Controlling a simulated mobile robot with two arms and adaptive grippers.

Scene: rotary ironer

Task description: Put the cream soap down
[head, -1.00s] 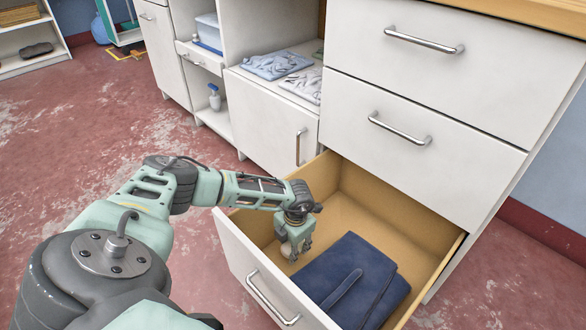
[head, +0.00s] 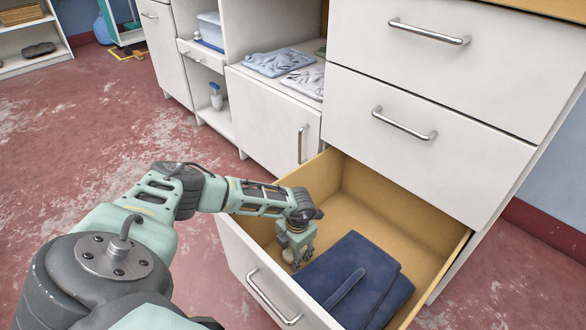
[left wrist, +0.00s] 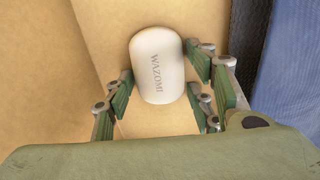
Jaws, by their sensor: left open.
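The cream soap (left wrist: 158,66) is a pale rounded bar marked "WAZOMI". In the left wrist view it lies between the spread fingers of my left gripper (left wrist: 160,92), with a gap on each side. My left gripper is open. My right gripper is in neither view.
Folded dark blue cloth (head: 352,275) fills the drawer's front right, close beside the gripper. The drawer's back is bare. Its front wall with the handle (head: 272,297) is at left. Closed drawers (head: 425,100) stand above. Folded cloths (head: 275,62) lie on a shelf.

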